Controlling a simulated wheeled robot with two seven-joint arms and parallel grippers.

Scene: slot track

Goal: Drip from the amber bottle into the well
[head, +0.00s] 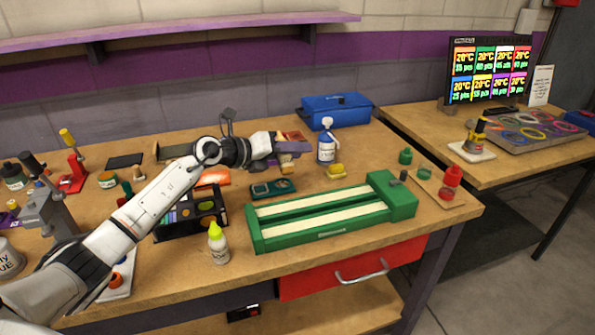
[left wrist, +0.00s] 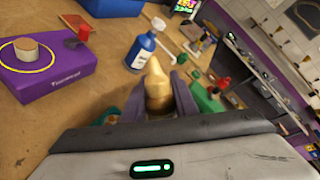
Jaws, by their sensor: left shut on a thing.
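My left gripper (head: 293,147) is above the back middle of the bench and reaches to the right. In the left wrist view its two purple-grey fingers (left wrist: 160,98) are shut on a golden-tan bottle with a tapered tip (left wrist: 157,82), which looks like the amber bottle. The tip points away from the wrist, and no drop shows. In the head view the held bottle is mostly hidden by the fingers. A small round greenish dish (head: 425,173) lies at the right, clear of the gripper; I cannot tell if it is the well. My right gripper is not in view.
A blue bottle with a white top (head: 326,149) stands just right of the gripper. The green slot track (head: 320,217) lies in front. A white bottle with a yellow-green cap (head: 218,246) stands near the front edge. A red bottle (head: 450,183) stands at the right.

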